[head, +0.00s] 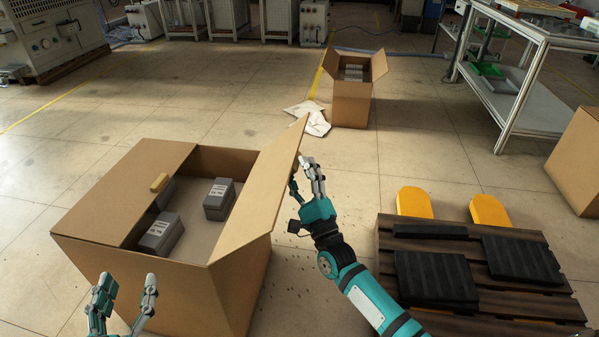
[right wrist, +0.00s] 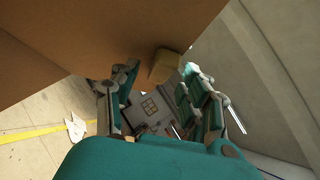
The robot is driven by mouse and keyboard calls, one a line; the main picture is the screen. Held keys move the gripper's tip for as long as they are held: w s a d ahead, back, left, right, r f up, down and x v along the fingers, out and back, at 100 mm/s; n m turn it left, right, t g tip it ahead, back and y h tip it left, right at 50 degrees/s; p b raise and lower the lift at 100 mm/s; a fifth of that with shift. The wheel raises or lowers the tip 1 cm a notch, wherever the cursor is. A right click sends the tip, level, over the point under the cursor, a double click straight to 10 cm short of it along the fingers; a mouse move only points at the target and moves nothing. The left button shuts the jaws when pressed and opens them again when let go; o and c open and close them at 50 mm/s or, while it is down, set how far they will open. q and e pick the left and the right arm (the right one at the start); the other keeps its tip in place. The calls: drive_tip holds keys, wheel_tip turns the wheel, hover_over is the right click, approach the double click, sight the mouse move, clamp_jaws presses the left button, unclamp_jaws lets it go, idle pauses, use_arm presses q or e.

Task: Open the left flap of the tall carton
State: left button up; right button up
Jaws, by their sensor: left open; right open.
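The large brown carton (head: 160,275) stands at the left in the head view. Its left flap (head: 120,190) lies flat over the left part of the opening, with a small tan block (head: 159,183) at its inner edge. Its right flap (head: 265,190) stands raised, leaning outward. My right gripper (head: 307,180) is open and empty just right of the raised flap; in the right wrist view that flap (right wrist: 110,30) and a tan block (right wrist: 165,66) on it are close to the fingers. Contact cannot be told. My left gripper (head: 122,300) is open and empty before the carton's front wall.
Grey boxes (head: 219,199) lie inside the carton. A dark pallet (head: 480,310) with black pads and yellow pieces is at lower right. A smaller open carton (head: 350,100), a white cloth (head: 308,118) and a metal cart (head: 520,90) stand further back.

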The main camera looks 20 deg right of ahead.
drive_tip(key=shift+w+r, duration=0.1)
drive_tip(key=shift+w, duration=0.05)
drive_tip(key=shift+c, duration=0.2)
clamp_jaws()
